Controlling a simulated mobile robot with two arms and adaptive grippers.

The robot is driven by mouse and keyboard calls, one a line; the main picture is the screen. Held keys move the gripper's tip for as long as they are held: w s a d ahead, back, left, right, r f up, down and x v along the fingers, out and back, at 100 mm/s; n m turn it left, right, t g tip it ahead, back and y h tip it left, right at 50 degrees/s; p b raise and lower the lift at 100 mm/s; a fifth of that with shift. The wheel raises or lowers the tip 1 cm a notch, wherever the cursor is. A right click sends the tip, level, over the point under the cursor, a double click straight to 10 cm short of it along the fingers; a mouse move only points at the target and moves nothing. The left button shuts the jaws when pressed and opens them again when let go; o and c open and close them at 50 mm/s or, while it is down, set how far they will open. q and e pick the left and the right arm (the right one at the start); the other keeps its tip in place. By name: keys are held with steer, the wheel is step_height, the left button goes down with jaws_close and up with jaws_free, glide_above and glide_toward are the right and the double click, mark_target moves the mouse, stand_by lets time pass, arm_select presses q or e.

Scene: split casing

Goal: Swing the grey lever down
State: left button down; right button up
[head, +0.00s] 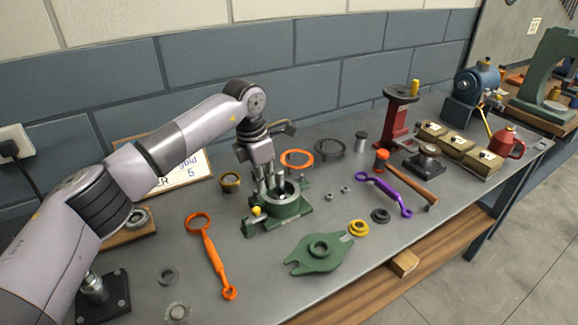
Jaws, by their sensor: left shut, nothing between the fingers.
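My left gripper (270,190) reaches in from the left and points down at the round green casing (291,210). Its fingers are shut and empty, at the casing's open top. Whether they touch the casing I cannot tell. The casing has a flat green base and a yellow knob (257,211) at its left. I cannot clearly make out a grey lever; the gripper hides part of the casing. A separate green cover plate (318,254) with a central ring lies in front of the casing. My right gripper is not in view.
An orange wrench (212,256) lies left of the casing. A purple wrench (386,193), a hammer (407,179) and a yellow ring (358,228) lie to the right. A red stand (397,125) and a blue machine (472,91) stand farther back. Bare bench lies between the parts.

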arm_select(q)
steer(key=w+d+r+b, duration=0.1)
steer(key=w+d, duration=0.3)
steer(key=d, duration=0.2)
steer(key=shift+w+d+r, duration=0.2)
steer(key=shift+w, duration=0.05)
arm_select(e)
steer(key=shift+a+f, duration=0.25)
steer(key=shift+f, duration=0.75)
arm_select(q)
steer(key=shift+r, duration=0.1)
